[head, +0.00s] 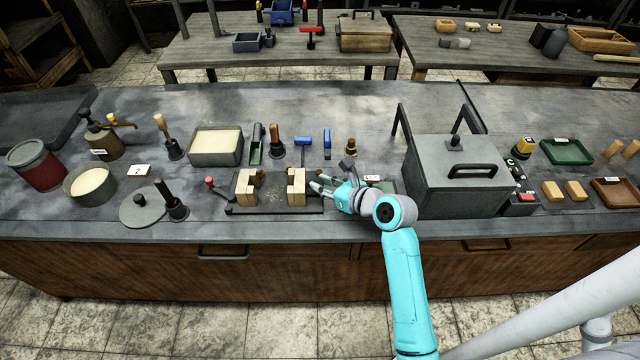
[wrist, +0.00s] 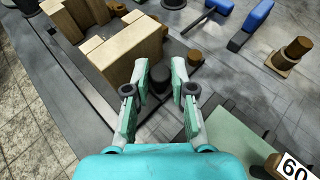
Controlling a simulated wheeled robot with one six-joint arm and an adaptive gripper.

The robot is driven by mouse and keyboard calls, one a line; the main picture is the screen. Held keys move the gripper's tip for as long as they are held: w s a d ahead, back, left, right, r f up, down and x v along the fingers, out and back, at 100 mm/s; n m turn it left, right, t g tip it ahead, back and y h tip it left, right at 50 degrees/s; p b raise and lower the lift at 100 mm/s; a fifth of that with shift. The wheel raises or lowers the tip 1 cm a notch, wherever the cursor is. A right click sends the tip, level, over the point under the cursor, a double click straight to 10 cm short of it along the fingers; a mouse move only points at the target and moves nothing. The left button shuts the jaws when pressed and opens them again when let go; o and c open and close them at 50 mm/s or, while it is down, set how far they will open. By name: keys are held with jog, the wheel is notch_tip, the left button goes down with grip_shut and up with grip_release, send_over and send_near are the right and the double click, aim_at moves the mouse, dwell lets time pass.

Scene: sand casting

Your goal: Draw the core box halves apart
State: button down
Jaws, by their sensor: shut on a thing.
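The two core box halves are pale wooden blocks with stepped inner faces. The left half (head: 245,188) and the right half (head: 296,190) stand apart on a dark flat plate (head: 272,208), with a bare gap between them. In the wrist view the right half (wrist: 118,65) is just ahead of my fingers and the left half (wrist: 75,15) is beyond it. My gripper (head: 318,187) is at the right side of the right half. Its fingers, also in the wrist view (wrist: 163,85), are shut on a dark round knob (wrist: 154,79) beside that half. The knob's join to the block is hidden.
A red-knobbed lever (head: 210,183) is at the plate's left end. A large grey lidded box (head: 457,180) stands close right of my arm. Behind are a sand tray (head: 216,160) and blue-handled tools (head: 303,142). A green sheet (wrist: 235,145) lies right of my gripper.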

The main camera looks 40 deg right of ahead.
jog(key=c, duration=1)
grip_release()
jog(key=shift+s+d, duration=0.15)
jog(key=shift+d, duration=0.15)
jog(key=v, duration=1.2)
jog(key=shift+a, duration=0.15)
